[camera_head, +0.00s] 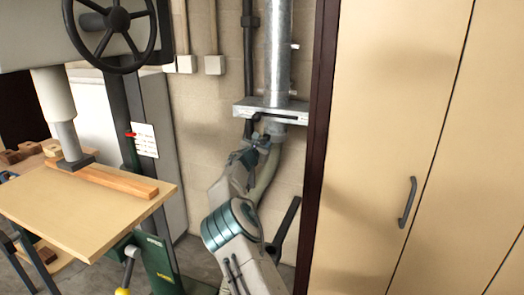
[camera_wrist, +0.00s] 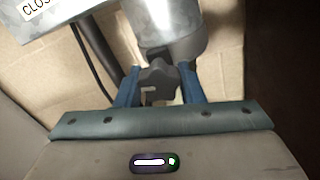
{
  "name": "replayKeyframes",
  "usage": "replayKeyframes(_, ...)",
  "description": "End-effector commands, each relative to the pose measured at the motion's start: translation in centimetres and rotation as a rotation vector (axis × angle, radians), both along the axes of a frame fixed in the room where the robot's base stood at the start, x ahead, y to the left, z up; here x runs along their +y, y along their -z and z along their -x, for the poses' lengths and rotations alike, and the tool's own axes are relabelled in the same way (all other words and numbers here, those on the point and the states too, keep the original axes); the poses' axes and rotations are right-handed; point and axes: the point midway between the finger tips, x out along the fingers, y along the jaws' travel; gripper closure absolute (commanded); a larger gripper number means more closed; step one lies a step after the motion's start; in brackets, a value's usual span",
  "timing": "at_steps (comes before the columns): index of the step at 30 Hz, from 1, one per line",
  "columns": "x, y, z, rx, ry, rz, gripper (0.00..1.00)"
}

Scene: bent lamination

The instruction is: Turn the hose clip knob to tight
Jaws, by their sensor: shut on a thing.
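The hose clip knob is a dark grey lobed knob (camera_wrist: 158,78) in the middle of the wrist view, just below the pipe end. My gripper (camera_wrist: 157,92) has its two blue fingers on either side of the knob and is shut on it. In the head view my gripper (camera_head: 262,140) is up at the hose joint under the metal bracket, and the knob is too small there to make out. The grey collar (camera_wrist: 178,50) sits right behind the knob. The hose (camera_head: 268,170) hangs below the joint, partly hidden by my arm.
A metal bracket (camera_head: 270,110) with a slot crosses the galvanised pipe (camera_head: 278,50) just above my gripper. A plate lettered "CLOS" (camera_wrist: 40,8) shows at the wrist view's upper left. A tan cabinet (camera_head: 385,130) stands right; a drill press table (camera_head: 90,205) stands left.

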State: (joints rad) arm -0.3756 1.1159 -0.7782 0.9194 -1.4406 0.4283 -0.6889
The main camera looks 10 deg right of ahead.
Motion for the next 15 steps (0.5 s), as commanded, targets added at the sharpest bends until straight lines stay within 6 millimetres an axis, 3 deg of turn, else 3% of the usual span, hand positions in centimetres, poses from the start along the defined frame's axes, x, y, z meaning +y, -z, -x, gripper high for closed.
replayKeyframes(15, 0.07, 0.47, -0.05, -0.277, 0.0, -0.407, 0.88)
